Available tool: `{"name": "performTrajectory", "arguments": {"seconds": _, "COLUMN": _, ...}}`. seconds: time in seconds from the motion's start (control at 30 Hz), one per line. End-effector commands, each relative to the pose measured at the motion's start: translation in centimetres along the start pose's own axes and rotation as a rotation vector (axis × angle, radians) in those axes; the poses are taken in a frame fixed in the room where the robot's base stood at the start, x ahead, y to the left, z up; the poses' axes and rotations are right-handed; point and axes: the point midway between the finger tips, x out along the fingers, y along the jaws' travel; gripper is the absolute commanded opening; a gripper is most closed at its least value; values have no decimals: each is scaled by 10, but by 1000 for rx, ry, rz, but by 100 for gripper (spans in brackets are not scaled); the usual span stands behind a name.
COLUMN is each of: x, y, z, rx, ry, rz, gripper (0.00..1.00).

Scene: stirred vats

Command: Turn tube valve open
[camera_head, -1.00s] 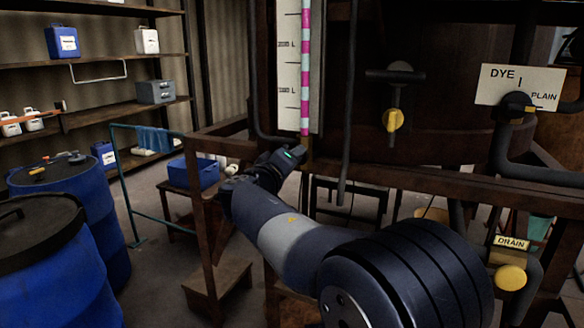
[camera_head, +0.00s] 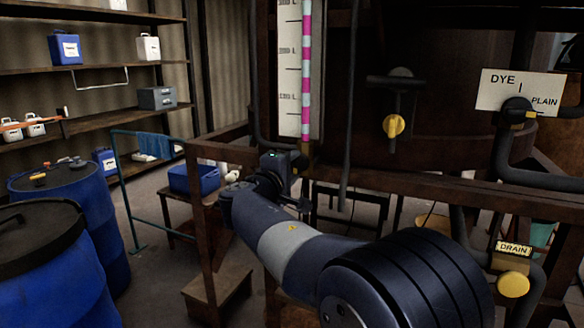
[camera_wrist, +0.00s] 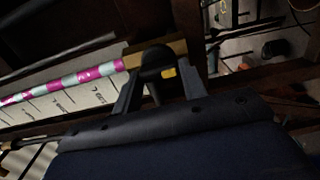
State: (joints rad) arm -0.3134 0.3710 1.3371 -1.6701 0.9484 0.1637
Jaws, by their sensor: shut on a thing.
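The sight tube (camera_head: 306,80), banded pink and white, stands upright in front of a white litre scale. The tube valve, a brass-coloured block (camera_wrist: 136,57) with a dark rounded knob and a small yellow part, sits at the tube's end in the wrist view. My gripper (camera_wrist: 159,72) has one finger on each side of the knob and is shut on it. In the head view my gripper (camera_head: 297,163) is at the tube's lower end, where the wrist and frame partly hide the valve. I cannot tell the valve's exact angle.
A yellow-handled tap (camera_head: 394,126), a DYE/PLAIN sign (camera_head: 519,91) and a yellow DRAIN knob (camera_head: 513,284) are to the right. Blue drums (camera_head: 45,260) stand at left. A dark hose (camera_head: 349,110) hangs beside the tube.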

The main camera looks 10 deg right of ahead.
Motion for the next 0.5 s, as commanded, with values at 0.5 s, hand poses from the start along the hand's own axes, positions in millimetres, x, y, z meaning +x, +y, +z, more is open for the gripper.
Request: {"name": "performTrajectory", "arguments": {"seconds": 0.5, "x": 0, "y": -1, "z": 0, "rx": -13, "ry": 1, "rz": -1, "gripper": 45}}
